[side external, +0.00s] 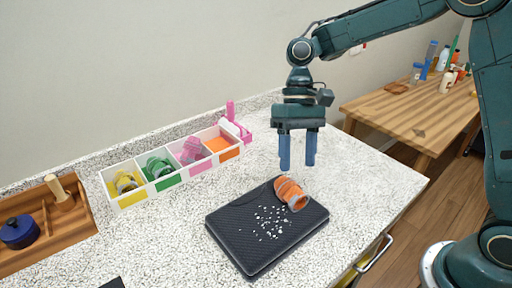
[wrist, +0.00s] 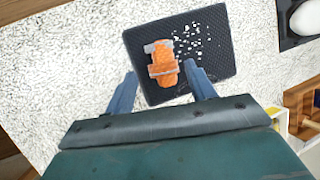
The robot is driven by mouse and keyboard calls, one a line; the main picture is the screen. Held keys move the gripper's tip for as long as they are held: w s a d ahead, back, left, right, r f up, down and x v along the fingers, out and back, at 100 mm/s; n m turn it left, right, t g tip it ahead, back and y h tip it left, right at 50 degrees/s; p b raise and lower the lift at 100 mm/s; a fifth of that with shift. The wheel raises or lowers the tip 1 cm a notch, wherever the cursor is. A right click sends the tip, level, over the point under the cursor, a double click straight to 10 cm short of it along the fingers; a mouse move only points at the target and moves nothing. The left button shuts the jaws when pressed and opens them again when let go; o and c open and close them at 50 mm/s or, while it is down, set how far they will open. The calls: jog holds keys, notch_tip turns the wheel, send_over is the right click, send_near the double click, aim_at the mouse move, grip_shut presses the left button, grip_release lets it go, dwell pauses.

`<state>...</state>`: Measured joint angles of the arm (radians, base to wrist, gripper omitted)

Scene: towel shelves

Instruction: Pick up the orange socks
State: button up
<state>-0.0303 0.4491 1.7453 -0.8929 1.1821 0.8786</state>
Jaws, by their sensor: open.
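The orange socks (side external: 291,193) are a rolled orange bundle with grey bands. They lie on the back right part of a dark textured mat (side external: 236,247), beside scattered white bits. In the wrist view the orange socks (wrist: 162,64) show ahead of my gripper, roughly between the lines of its two fingers. My gripper (side external: 299,166) points down above the counter, a little behind and above the socks, open and empty. Its blue fingers (wrist: 160,88) are spread apart in the wrist view and do not touch the socks.
A white divided bin (side external: 152,194) along the wall has yellow, green, pink and orange compartments; the first three hold matching bundles. A pink object (side external: 234,121) stands at its far end. A wooden tray (side external: 85,228) with a blue pot is at left. The counter right of the mat is clear.

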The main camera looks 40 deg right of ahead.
aim_at(297, 189)
jog(key=shift+s+a+f, duration=0.2)
jog(key=shift+s+f, duration=0.05)
jog(key=shift+f, duration=0.3)
jog(key=shift+x, duration=3.15)
jog(key=c, duration=0.7)
jog(key=shift+c, duration=0.2)
jog(key=shift+r, duration=0.2)
